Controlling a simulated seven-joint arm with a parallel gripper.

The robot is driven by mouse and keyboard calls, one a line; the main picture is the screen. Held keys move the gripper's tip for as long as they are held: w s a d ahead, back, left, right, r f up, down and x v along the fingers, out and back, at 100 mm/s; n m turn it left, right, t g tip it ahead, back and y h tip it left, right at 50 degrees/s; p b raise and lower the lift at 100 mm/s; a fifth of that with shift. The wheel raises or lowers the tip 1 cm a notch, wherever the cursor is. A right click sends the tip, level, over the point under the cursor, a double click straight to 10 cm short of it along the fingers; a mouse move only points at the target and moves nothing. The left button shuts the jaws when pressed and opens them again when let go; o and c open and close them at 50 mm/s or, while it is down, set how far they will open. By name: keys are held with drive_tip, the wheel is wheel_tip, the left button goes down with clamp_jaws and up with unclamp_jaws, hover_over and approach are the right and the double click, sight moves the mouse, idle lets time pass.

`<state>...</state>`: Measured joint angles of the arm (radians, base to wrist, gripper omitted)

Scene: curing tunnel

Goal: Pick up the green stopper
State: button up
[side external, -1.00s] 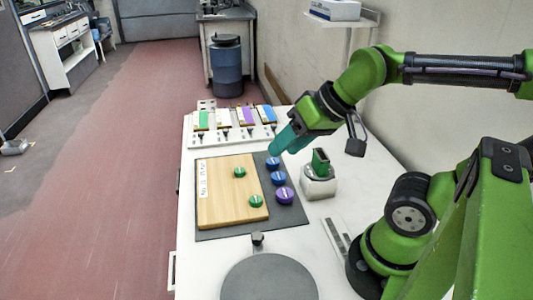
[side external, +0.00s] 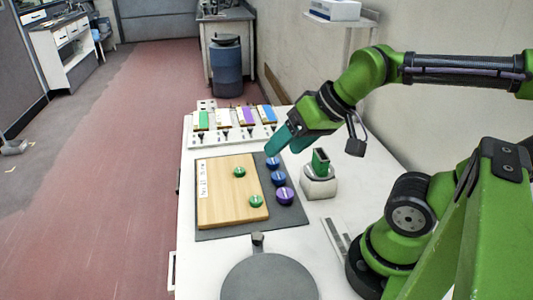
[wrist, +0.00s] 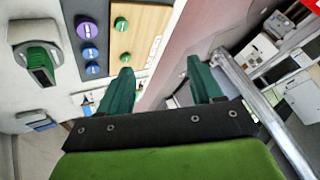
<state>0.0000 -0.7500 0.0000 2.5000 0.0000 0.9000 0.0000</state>
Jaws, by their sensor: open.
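Two round green stoppers lie on the wooden board (side external: 222,215). One is near its upper right (side external: 239,172) and the other near its lower right (side external: 256,201). In the wrist view they show as one green stopper (wrist: 121,24) and another (wrist: 126,58) close to the left fingertip in the picture. My gripper (side external: 282,144) has teal fingers and hangs above the far end of the dark mat, apart from the stoppers. In the wrist view my gripper (wrist: 160,68) is open, with nothing between its fingers.
Two blue stoppers (side external: 272,163) (side external: 277,178) and a purple one (side external: 284,195) sit on the dark mat (side external: 290,215) beside the board. A white device with a green block (side external: 320,162) stands to the right. A rack with coloured blocks (side external: 228,135) is behind. A grey disc (side external: 268,280) is in front.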

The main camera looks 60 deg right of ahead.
drive_tip(key=n+g+h, duration=0.2)
drive_tip(key=g, duration=0.5)
hover_over(257, 199)
wheel_tip(257, 199, down, 6)
wheel_tip(257, 199, down, 16)
drive_tip(key=shift+f, duration=0.25)
drive_tip(key=shift+a, duration=0.1)
drive_tip(key=c, duration=1.1)
